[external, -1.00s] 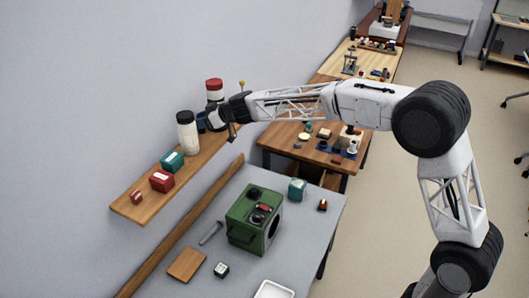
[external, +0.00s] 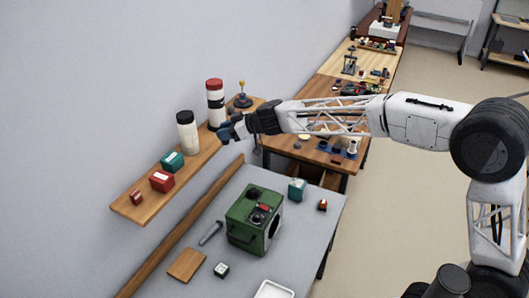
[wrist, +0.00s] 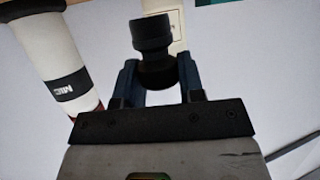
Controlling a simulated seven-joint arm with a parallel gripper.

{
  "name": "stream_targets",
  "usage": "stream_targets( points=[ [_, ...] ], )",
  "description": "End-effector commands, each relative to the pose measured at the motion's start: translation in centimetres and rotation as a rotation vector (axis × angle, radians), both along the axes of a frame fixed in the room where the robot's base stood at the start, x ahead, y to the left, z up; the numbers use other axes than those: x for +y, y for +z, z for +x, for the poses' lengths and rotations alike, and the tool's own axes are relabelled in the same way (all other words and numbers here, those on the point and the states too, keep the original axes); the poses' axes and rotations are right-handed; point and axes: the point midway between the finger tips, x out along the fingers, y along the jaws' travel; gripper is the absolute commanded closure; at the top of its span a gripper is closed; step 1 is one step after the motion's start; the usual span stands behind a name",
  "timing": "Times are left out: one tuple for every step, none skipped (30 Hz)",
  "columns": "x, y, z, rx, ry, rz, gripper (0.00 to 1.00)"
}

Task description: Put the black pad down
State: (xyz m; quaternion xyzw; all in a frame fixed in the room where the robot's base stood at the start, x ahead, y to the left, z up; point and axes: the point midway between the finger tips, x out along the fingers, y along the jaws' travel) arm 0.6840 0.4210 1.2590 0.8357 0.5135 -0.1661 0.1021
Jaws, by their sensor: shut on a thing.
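My gripper (external: 224,131) is beside the right part of the wooden wall shelf, in front of the white bottle with a red cap. In the wrist view, its blue fingers (wrist: 158,80) are shut on a black, round, stepped piece, which I take to be the black pad (wrist: 152,36). The pad sticks out beyond the fingertips, and its lower part sits between them. In the external view the pad is too small and dark to tell from the gripper. I cannot tell whether it touches the shelf.
The shelf (external: 128,207) holds the red-capped bottle (external: 214,91), a black-capped white bottle (external: 187,137), a teal box (external: 172,161), red boxes (external: 162,181) and a black stand with a yellow tip (external: 243,99). Below is a grey table with a green box (external: 247,222).

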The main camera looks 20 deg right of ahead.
Motion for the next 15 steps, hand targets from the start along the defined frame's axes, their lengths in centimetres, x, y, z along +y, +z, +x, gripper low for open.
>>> stream_targets(
  points=[
    [-0.3,0.1,-0.5,-0.001,0.0,0.0,0.93],
    [-0.5,0.1,-0.8,-0.001,0.0,0.0,0.93],
    [-0.7,0.1,-1.1,0.0,0.0,0.0,0.93],
    [-0.8,0.1,-1.3,0.0,0.0,0.0,0.93],
    [-0.9,0.2,-1.5,0.0,0.0,0.0,0.93],
    [-1.1,0.2,-1.8,-0.001,0.0,0.0,0.93],
    [-1.2,0.3,-1.9,-0.001,0.0,0.0,0.93],
    [-1.3,0.3,-2.1,-0.001,0.0,0.0,0.93],
    [-1.4,0.3,-2.3,0.0,0.0,0.0,0.93],
    [-1.4,0.3,-2.4,0.0,0.0,0.0,0.93],
    [-1.5,0.3,-2.5,0.0,0.0,0.0,0.93],
    [-1.6,0.3,-2.6,0.0,0.0,0.0,0.93],
    [-1.6,0.3,-2.6,0.0,0.0,0.0,0.93],
    [-1.7,0.3,-2.7,0.0,0.0,0.0,0.93],
    [-1.7,0.3,-2.8,0.0,0.0,0.0,0.93]
  ],
)
